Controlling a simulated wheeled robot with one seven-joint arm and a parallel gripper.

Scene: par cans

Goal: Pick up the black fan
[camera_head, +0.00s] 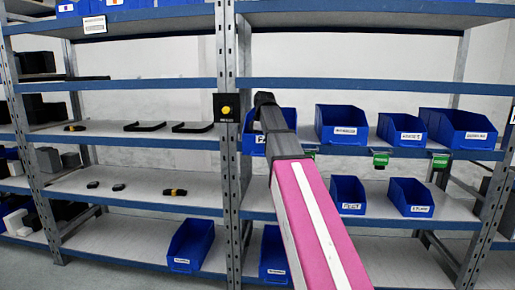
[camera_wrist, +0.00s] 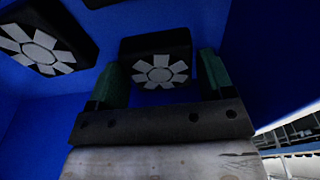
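A black fan (camera_wrist: 158,42) with a light grey bladed face lies in a blue bin in the wrist view. A second black fan (camera_wrist: 38,42) lies to its left, cut by the frame edge. My gripper (camera_wrist: 161,62) is open, its two green fingers on either side of the first fan's near part. I cannot tell whether either finger touches it. In the head view my gripper (camera_head: 265,100) reaches into the blue bin (camera_head: 286,118) on the shelf; the fans are hidden there.
More blue bins (camera_head: 341,125) stand to the right on the same shelf. Blue-edged shelf boards (camera_head: 360,85) run above and below, and a metal upright (camera_head: 231,180) with a black-and-yellow device (camera_head: 226,108) stands just left of my gripper. Bins also stand on lower shelves.

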